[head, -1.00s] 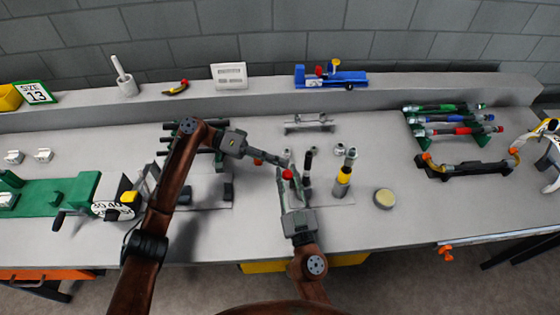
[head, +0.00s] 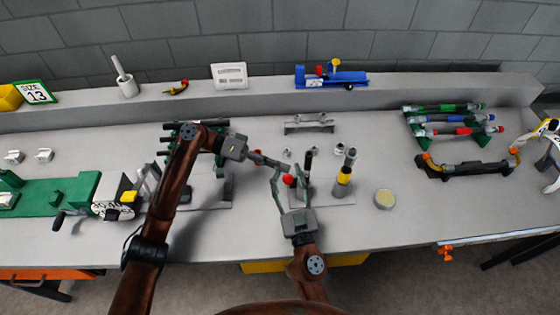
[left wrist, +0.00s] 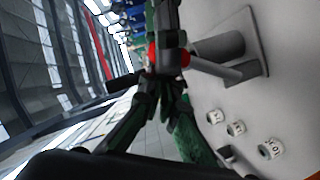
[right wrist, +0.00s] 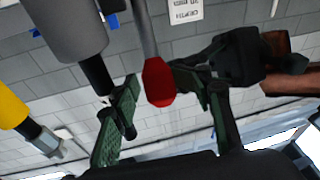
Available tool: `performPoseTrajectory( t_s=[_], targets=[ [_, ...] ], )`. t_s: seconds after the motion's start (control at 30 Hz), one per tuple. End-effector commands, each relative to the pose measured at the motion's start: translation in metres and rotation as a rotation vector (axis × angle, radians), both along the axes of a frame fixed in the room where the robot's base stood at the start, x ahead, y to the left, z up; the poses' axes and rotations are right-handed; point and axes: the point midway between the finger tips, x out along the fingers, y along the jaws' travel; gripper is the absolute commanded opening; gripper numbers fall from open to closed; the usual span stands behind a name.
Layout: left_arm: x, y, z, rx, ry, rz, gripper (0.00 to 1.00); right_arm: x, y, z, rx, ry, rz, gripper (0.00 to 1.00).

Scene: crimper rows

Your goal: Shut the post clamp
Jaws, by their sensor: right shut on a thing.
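The post clamp stands on a grey base plate (head: 325,200) at the middle of the bench. Its thin lever ends in a red grip (head: 289,180). In the right wrist view the red grip (right wrist: 158,82) hangs between the fingers of my right gripper (right wrist: 165,110), which look spread around it; contact is hard to see. My right gripper (head: 285,188) comes up from the front. My left gripper (head: 279,165) points right, just behind the red grip, and its fingers look together. In the left wrist view a red part (left wrist: 185,57) is close to its fingertips.
A yellow-banded post (head: 343,178) and a black-tipped post (head: 308,160) stand close by. A round yellow-topped disc (head: 385,198) lies to the right. A green fixture (head: 60,200) is at the left, and colored tools (head: 455,130) are at the right.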

Motion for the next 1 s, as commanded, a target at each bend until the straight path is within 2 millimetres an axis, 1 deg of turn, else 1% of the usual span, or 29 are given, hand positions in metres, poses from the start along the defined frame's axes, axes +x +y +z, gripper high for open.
performPoseTrajectory(
  t_s=[0.03,0.17,0.23,0.5,0.63,0.77,0.9,0.97,1.0],
  targets=[
    [-0.002,0.003,-0.006,0.011,0.004,-0.006,0.0,0.001,-0.006,0.003,0.004,-0.004,-0.013,0.3],
    [-0.001,0.004,-0.006,0.013,0.004,-0.003,0.0,-0.004,-0.007,0.001,0.005,-0.003,-0.014,0.3],
    [0.0,0.004,-0.006,0.013,0.003,-0.001,0.0,-0.01,-0.008,0.0,0.004,-0.003,-0.014,0.3],
    [0.001,0.004,-0.004,0.009,0.001,0.003,0.0,-0.051,-0.011,-0.012,-0.003,-0.002,-0.004,0.3],
    [0.001,0.004,-0.003,0.009,0.001,0.003,0.0,-0.065,-0.011,-0.019,-0.004,0.003,-0.001,0.3],
    [0.002,0.004,-0.003,0.008,0.0,0.004,0.0,-0.073,-0.012,-0.022,-0.003,0.005,-0.001,0.3],
    [0.002,0.004,-0.002,0.007,0.0,0.005,0.0,-0.077,-0.011,-0.021,-0.001,0.002,0.003,0.3],
    [0.002,0.004,-0.002,0.007,0.0,0.005,0.0,-0.078,-0.006,-0.021,-0.006,0.0,0.018,0.3],
    [0.002,0.004,-0.002,0.007,0.0,0.005,0.0,-0.079,0.0,-0.02,-0.011,-0.004,0.038,0.3]
  ],
)
